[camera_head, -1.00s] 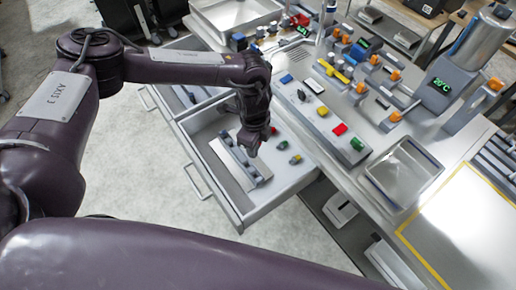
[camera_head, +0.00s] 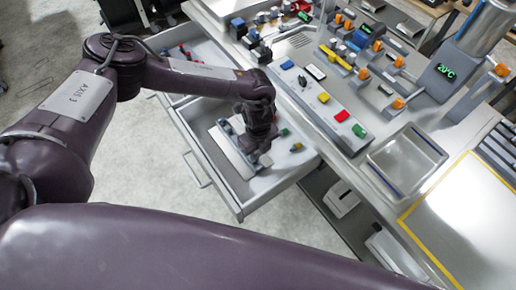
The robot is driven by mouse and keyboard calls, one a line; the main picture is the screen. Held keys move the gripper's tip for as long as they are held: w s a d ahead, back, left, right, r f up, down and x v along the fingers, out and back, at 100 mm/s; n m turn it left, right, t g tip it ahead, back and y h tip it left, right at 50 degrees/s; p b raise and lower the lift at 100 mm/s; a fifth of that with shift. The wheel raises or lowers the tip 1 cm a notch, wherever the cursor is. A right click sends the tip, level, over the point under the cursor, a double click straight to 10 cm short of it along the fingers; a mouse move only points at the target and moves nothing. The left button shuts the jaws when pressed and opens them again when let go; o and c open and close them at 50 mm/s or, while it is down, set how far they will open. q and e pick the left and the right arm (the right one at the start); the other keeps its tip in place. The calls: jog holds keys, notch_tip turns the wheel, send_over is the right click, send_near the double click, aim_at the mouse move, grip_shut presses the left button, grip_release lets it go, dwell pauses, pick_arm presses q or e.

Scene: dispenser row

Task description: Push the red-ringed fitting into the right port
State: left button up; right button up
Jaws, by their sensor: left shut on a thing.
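My left gripper (camera_head: 262,151) points down into the open drawer, over the right end of the grey port block (camera_head: 226,128). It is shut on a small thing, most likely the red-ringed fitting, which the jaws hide. The right port is covered by the gripper, so I cannot tell whether the fitting touches it or is inside. The port block lies on a pale plate (camera_head: 233,153) in the drawer. My right gripper is not in view.
A green piece (camera_head: 284,131) and a yellow-and-blue piece (camera_head: 296,147) lie in the drawer (camera_head: 249,203), right of the gripper. The counter (camera_head: 358,166) with coloured buttons and an empty metal tray (camera_head: 407,163) rises beyond. The drawer's front right is free.

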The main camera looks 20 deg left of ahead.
pick_arm(q)
jog(key=shift+f+b, duration=0.3)
jog(key=shift+f, duration=0.35)
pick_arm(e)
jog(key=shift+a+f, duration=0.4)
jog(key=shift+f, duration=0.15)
pick_arm(q)
jog(key=shift+f, duration=0.1)
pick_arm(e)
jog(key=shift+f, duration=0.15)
